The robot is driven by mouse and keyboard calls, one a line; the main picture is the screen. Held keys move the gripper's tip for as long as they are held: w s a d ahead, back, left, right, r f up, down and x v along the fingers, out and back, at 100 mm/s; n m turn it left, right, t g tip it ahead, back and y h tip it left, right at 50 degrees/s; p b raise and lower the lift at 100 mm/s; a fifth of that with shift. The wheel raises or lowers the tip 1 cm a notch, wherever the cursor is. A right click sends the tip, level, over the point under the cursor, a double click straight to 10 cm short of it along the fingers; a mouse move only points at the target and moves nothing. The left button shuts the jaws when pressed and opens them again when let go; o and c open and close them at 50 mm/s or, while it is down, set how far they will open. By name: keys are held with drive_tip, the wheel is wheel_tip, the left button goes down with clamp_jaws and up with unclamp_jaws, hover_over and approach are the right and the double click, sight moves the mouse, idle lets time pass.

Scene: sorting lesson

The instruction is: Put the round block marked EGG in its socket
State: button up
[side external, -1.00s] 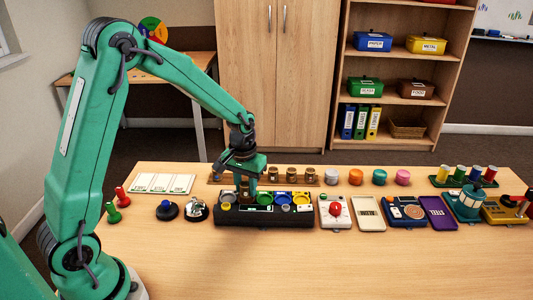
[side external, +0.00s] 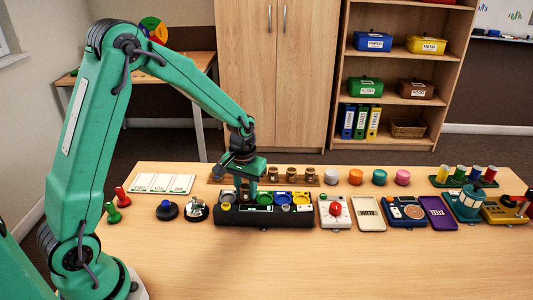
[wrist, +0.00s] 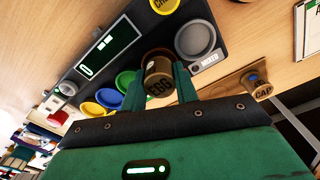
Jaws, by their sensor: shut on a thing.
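The round brown block marked EGG (wrist: 158,82) is between the two fingers of my gripper (wrist: 160,88) in the wrist view, its label toward the camera. My gripper (side external: 246,192) is shut on it. In the side view it is low over the back left part of the black console (side external: 285,216). The console has a green socket (side external: 264,198), a blue socket (side external: 283,198) and a yellow socket (side external: 301,198) to the right. A grey round socket (wrist: 195,39) sits by a MIXED label in the wrist view. Whether the block touches the console, I cannot tell.
A wooden rack with several brown round blocks (side external: 291,173) stands behind the console; one marked CAP (wrist: 263,90) shows in the wrist view. A panel with a red button (side external: 336,209) is close on the right. A bell (side external: 196,210) is on the left. The front table is clear.

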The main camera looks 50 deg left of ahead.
drive_tip(key=shift+f, duration=0.4)
idle(0.8)
drive_tip(key=shift+r, duration=0.85)
idle(3.3)
drive_tip(key=shift+f, duration=0.85)
idle(1.1)
drive_tip(key=o, duration=0.7)
drive_tip(key=shift+r, duration=0.15)
